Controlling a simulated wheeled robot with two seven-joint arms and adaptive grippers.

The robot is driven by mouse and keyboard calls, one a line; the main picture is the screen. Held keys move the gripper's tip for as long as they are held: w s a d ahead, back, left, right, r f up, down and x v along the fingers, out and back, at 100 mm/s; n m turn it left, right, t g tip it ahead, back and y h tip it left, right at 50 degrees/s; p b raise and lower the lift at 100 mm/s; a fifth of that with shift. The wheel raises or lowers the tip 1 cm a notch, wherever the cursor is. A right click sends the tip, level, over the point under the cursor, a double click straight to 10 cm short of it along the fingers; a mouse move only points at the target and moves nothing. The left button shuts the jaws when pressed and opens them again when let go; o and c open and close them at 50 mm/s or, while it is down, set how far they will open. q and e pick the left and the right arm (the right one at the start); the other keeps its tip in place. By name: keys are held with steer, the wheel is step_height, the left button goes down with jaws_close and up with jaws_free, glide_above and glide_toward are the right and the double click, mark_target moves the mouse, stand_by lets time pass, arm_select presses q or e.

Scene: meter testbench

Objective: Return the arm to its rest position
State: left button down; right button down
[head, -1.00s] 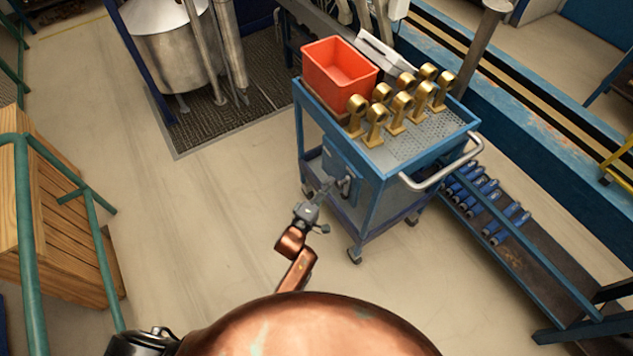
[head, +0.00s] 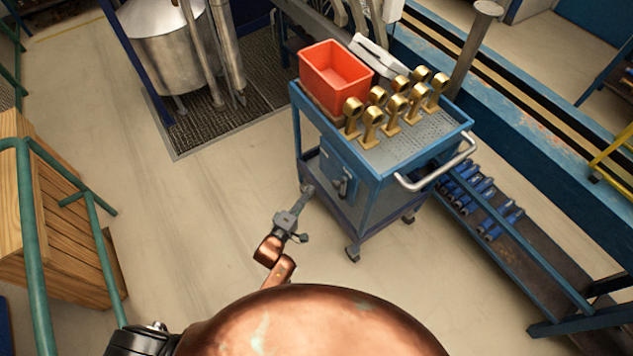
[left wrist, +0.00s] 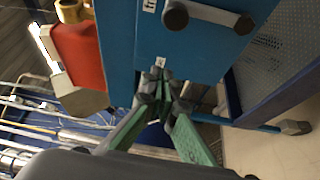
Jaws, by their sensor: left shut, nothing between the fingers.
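My left gripper (head: 301,198) is shut and empty in the head view, in front of the blue cart (head: 375,195) and at its left side. Its copper arm comes up from the bottom of the picture. In the left wrist view its fingers (left wrist: 166,92) meet at the tips, with the cart's blue panel (left wrist: 190,45) and dark handle (left wrist: 207,17) beyond them. The handle also shows in the head view (head: 343,186), to the right of the gripper and apart from it. My right gripper is not in view.
The cart's top holds a red bin (head: 335,75) and several brass-coloured meters (head: 395,107). A low rack (head: 490,215) with several blue items is at right. A wooden crate (head: 60,220) and green railing (head: 30,240) stand at left. The floor between is clear.

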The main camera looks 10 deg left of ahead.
arm_select(q)
steer(key=v, duration=0.2)
steer(key=shift+s+a, duration=0.1)
steer(key=shift+s, duration=0.15)
steer(key=s+a+f+m+g+y, duration=0.2)
steer(key=s+a+f+g, duration=0.15)
steer(key=s+f, duration=0.65)
steer(key=s+a+f+m+g+y, duration=0.1)
steer(key=s+a+f+m+g, duration=0.25)
steer(key=f, duration=1.05)
steer(key=s+a+f+m+g+y, duration=0.2)
steer(key=s+a+f, duration=0.3)
steer(key=s+f, duration=0.55)
steer(key=s+a+f+m+g, duration=0.2)
steer(key=s+f, duration=0.3)
steer(key=s, duration=0.6)
steer(key=s+a+f+m+g+y, duration=0.1)
steer(key=s+a+f+m+g, duration=0.2)
steer(key=s, duration=0.9)
steer(key=s+a+f+m+g, duration=0.2)
steer(key=s+f, duration=0.4)
steer(key=s, duration=0.6)
steer(key=shift+a+f+g+y, duration=0.3)
steer(key=shift+a+g+y, duration=0.1)
steer(key=shift+a, duration=0.35)
